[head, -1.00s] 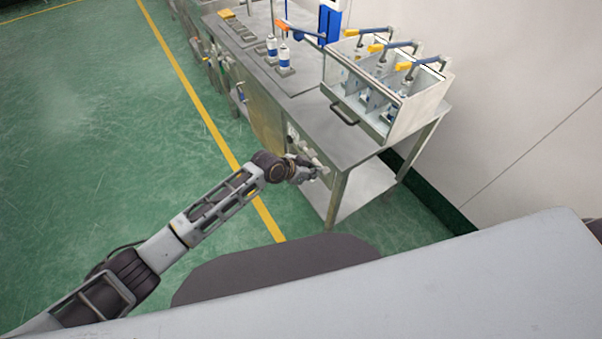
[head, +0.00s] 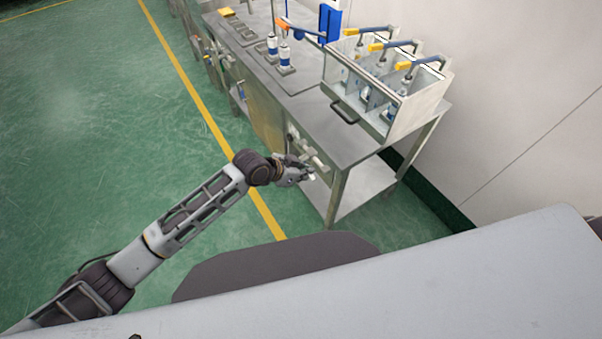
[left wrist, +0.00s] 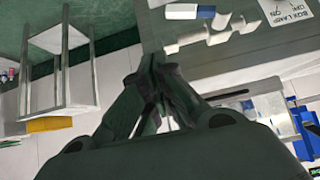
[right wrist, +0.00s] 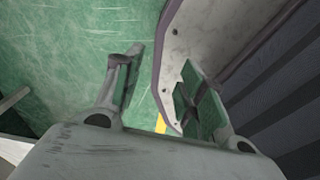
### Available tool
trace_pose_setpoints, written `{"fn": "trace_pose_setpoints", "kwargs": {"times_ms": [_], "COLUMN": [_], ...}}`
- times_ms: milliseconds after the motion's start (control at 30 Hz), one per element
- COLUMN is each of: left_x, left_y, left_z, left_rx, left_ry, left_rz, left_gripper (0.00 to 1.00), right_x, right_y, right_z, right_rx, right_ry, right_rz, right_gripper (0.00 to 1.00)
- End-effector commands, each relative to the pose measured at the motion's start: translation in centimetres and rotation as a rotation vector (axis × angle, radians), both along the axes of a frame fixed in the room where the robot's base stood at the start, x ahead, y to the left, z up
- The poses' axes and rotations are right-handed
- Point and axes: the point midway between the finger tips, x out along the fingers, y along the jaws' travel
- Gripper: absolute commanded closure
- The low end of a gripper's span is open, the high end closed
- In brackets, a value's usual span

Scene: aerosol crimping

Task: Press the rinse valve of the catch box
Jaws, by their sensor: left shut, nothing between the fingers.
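The catch box (head: 418,112) stands on the bench at the right of the head view. It has clear walls, dividers and several blue levers with yellow ends. On the bench's front panel below it are white fittings (head: 313,156), which also show in the left wrist view (left wrist: 212,36). A blue-and-white part (left wrist: 182,12) sits beside them. I cannot tell which fitting is the rinse valve. My left gripper (head: 311,174) is shut and empty, just in front of the panel and apart from the fittings. My right gripper (right wrist: 160,68) is open and empty, away from the bench.
The steel bench (head: 330,133) has a lower shelf (head: 362,187) and a leg near my left gripper. Two blue-and-white cans (head: 284,56) stand farther back. The green floor left of the bench is clear.

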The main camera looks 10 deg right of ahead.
Motion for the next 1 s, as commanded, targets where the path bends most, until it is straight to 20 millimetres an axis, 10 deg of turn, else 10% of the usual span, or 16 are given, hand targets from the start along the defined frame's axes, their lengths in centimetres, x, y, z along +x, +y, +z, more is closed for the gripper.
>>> {"fn": "trace_pose_setpoints", "kwargs": {"times_ms": [733,1000], "left_x": [-1.4,-0.7], "left_y": [1.5,1.8], "left_z": [1.7,1.1], "left_rx": [0.001,-0.001], "left_ry": [0.001,0.003], "left_rz": [-0.001,0.02], "left_gripper": [1.0,1.0], "right_x": [-0.1,0.6], "right_y": [0.5,-0.1], "right_z": [-0.1,0.0], "right_rx": [0.006,0.0], "right_ry": [0.001,-0.01], "right_rz": [0.001,-0.002], "right_gripper": [0.6,0.95]}}
